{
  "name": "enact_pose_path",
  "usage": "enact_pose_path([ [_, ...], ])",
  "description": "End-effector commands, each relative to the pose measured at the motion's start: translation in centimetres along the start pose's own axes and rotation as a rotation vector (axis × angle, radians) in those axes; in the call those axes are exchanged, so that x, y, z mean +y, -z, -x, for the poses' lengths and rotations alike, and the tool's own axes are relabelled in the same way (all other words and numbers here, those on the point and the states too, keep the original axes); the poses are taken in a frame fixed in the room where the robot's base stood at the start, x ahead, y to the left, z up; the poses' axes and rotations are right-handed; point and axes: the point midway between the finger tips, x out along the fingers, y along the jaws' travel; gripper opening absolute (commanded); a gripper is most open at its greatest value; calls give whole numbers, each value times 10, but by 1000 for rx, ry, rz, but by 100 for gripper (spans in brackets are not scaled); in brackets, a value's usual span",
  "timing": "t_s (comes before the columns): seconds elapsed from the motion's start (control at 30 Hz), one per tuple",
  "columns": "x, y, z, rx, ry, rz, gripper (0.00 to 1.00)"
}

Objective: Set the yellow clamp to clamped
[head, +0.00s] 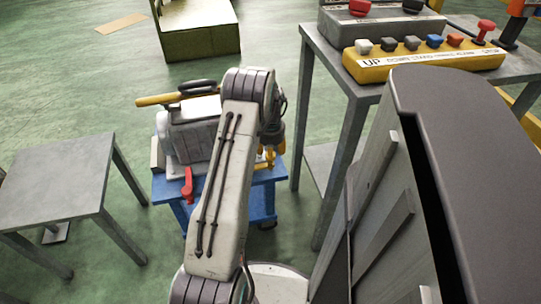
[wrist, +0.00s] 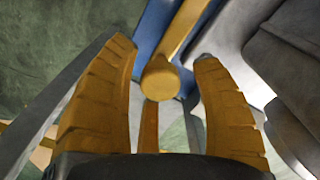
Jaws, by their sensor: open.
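The yellow clamp shows in the wrist view as a yellow bar with a round knob end (wrist: 160,80), running up and to the right over a blue surface. My gripper (wrist: 163,52) is open, with its ribbed yellow fingers on either side of the knob. A gap shows between the knob and each finger in this view. In the head view my arm covers much of the machine and most of my gripper. Yellow parts show right of the arm, but I cannot tell clamp from fingers there.
The grey machine (head: 192,140) sits on a blue cart (head: 262,200), with a red lever (head: 187,187) at its front left. A grey table (head: 50,185) stands left. Another table (head: 340,75) at right bears a yellow button box (head: 425,62). Green floor is open behind and left.

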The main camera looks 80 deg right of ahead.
Motion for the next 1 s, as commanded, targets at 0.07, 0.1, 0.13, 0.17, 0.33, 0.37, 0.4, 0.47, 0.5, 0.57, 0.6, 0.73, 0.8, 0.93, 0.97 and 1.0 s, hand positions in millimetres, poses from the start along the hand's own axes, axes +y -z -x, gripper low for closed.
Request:
enact_pose_path([
  [0.07, 0, 0, 0, 0, 0, 0, 60],
  [0.1, 0, 0, 0, 0, 0, 0, 56],
  [0.13, 0, 0, 0, 0, 0, 0, 54],
  [0.17, 0, 0, 0, 0, 0, 0, 51],
  [0.33, 0, 0, 0, 0, 0, 0, 36],
  [0.37, 0, 0, 0, 0, 0, 0, 33],
  [0.4, 0, 0, 0, 0, 0, 0, 29],
  [0.47, 0, 0, 0, 0, 0, 0, 24],
  [0.5, 0, 0, 0, 0, 0, 0, 20],
  [0.57, 0, 0, 0, 0, 0, 0, 15],
  [0.6, 0, 0, 0, 0, 0, 0, 12],
  [0.73, 0, 0, 0, 0, 0, 0, 0],
  [0.8, 0, 0, 0, 0, 0, 0, 0],
  [0.93, 0, -1, 0, -1, 0, -7, 0],
  [0.97, 1, -1, 0, -1, 0, -12, 0],
  [1.0, 1, -1, -1, -1, 0, -20, 0],
])
